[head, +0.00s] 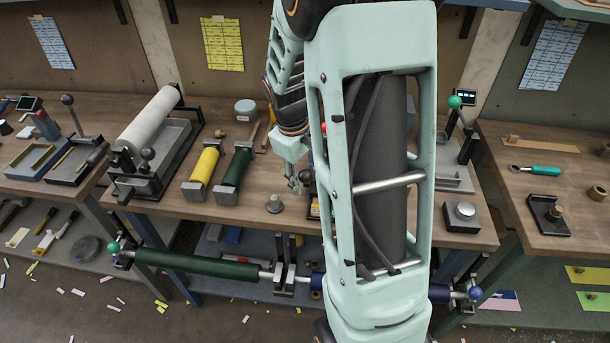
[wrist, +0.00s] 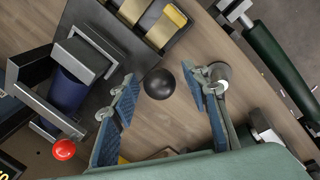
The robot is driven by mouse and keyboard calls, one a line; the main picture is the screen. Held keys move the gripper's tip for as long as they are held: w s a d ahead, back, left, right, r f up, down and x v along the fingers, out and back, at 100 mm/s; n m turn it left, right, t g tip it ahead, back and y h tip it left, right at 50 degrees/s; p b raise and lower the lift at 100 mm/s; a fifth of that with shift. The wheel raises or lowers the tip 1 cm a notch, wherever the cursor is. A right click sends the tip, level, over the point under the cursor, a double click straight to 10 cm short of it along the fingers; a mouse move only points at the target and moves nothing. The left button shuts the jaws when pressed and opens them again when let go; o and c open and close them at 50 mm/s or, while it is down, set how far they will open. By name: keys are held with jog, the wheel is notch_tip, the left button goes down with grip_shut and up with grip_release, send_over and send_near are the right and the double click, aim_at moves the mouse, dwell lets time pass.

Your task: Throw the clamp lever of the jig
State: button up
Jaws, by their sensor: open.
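My gripper (wrist: 159,74) is open in the wrist view, its two blue-padded fingers apart. A black ball knob (wrist: 159,84) shows between the fingertips, with wood visible on both sides and no clear contact. The knob's shaft is hidden beneath it, so I cannot tell the lever's tilt. Left of it is a dark metal fixture, seemingly the jig (wrist: 93,42), with a dark blue roll (wrist: 67,91) under a grey block. A red ball (wrist: 64,149) is at its lower left. In the head view my gripper (head: 296,184) is low over the bench; my arm hides most of the jig.
Yellow (head: 204,168) and green (head: 237,167) rolls lie in cradles left of my gripper. A white roll fixture (head: 150,120) is farther left. A long green roller (head: 197,264) runs below the bench front.

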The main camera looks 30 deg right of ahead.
grip_shut()
dwell(0.4)
